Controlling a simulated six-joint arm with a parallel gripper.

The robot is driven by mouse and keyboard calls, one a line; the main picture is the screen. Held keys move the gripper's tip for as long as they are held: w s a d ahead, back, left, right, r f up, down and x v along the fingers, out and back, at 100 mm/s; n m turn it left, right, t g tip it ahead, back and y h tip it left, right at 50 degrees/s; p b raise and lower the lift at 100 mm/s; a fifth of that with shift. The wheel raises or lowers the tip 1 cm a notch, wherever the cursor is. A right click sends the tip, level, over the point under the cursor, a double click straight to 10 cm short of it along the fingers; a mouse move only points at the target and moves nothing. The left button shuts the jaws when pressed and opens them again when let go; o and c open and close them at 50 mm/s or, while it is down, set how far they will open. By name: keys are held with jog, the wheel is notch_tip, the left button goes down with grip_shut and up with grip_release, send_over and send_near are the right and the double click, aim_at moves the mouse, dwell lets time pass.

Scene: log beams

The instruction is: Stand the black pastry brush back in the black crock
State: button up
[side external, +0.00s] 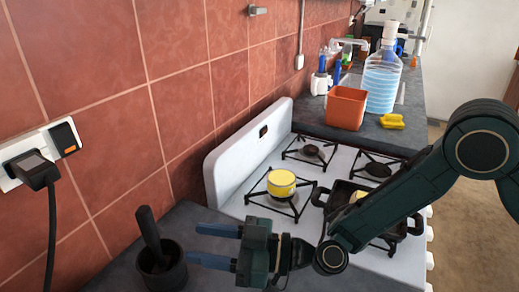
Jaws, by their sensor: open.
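The black crock (172,275) stands on the dark counter at the bottom left of the side view. The black pastry brush (149,232) appears to stand in it, tilted to the left, with its handle end up; its lower end is hidden inside the crock. My gripper (193,243) is just right of the crock and brush, with its two blue fingers pointing left toward them. The fingers are spread apart, with nothing between them, and they look clear of the brush handle.
A white stove (236,203) stands behind my gripper, with a yellow pot (281,184) on a burner and a black pan (346,192) partly behind my arm. An orange bin (346,108), a water jug (382,82) and a yellow sponge (392,121) are farther back. A tiled wall rises at left.

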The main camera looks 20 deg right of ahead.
jog(key=shift+s+d, duration=0.1)
jog(key=shift+d, duration=0.15)
dwell(0.5)
jog(key=s+d+r+h, duration=0.1)
jog(key=d+r+h, duration=0.25)
jog(key=d, duration=0.45)
jog(key=s+d+r+m+h, duration=0.1)
jog(key=d+r+h, duration=0.1)
jog(key=d+r, duration=0.4)
jog(key=s+d+r+h, duration=0.2)
jog(key=d+r+h, duration=0.1)
jog(key=d, duration=0.6)
jog(key=s+d+m+h, duration=0.4)
jog(key=s+d+m, duration=0.2)
jog(key=s+d, duration=0.3)
jog(key=s+d+m+g+h, duration=0.1)
jog(key=s+d+m+h, duration=0.4)
jog(key=s+d, duration=0.4)
jog(key=shift+s+d+f+m, duration=0.35)
jog(key=shift+d+m, duration=0.45)
jog(key=shift+d, duration=2.05)
jog(key=shift+w, duration=0.15)
